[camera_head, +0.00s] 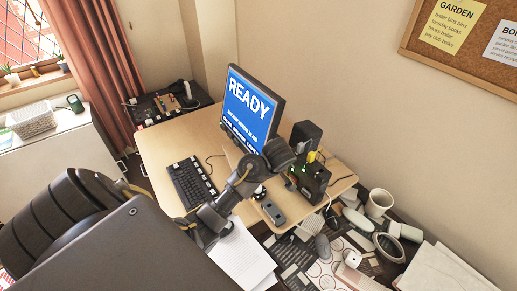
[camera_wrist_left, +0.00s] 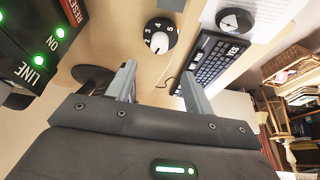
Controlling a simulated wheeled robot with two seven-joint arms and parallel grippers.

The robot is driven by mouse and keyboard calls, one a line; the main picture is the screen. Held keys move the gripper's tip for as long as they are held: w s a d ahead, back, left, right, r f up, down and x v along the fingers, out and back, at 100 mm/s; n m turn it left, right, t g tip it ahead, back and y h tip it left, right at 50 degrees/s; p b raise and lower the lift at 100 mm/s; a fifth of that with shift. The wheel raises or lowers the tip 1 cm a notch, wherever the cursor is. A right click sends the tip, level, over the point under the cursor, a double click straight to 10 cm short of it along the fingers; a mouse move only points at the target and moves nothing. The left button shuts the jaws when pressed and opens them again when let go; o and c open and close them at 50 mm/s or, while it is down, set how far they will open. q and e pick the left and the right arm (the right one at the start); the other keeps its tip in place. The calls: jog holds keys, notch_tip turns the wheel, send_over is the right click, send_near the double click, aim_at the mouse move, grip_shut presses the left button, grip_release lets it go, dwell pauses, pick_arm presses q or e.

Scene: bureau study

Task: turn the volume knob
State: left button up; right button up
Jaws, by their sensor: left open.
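The volume knob (camera_wrist_left: 157,28) shows in the left wrist view. It has a white cap on a black round dial marked with numbers, among them 3, 4 and 5. My left gripper (camera_wrist_left: 156,80) is open and empty, with its two grey fingers apart. The knob appears beyond the fingertips, in line with the gap between them, and no contact shows. In the head view my left arm reaches over the desk in front of the monitor (camera_head: 249,108) and hides much of the area around the knob. My right gripper is not in view.
A black box with green lights (camera_head: 311,180) stands right of my left arm; its LINE and ON labels show in the wrist view. A keyboard (camera_head: 191,184) lies left on the desk. A black speaker (camera_head: 306,134) and a mug (camera_head: 379,203) stand right. Papers and clutter cover the lower right.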

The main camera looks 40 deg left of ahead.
aim_at(259, 189)
pick_arm(q)
jog(key=x, duration=0.8)
jog(key=shift+f+b, duration=0.3)
jog(key=shift+b, duration=0.05)
jog(key=shift+x, duration=0.8)
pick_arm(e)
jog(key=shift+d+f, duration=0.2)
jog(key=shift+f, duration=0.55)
pick_arm(q)
jog(key=c, duration=1)
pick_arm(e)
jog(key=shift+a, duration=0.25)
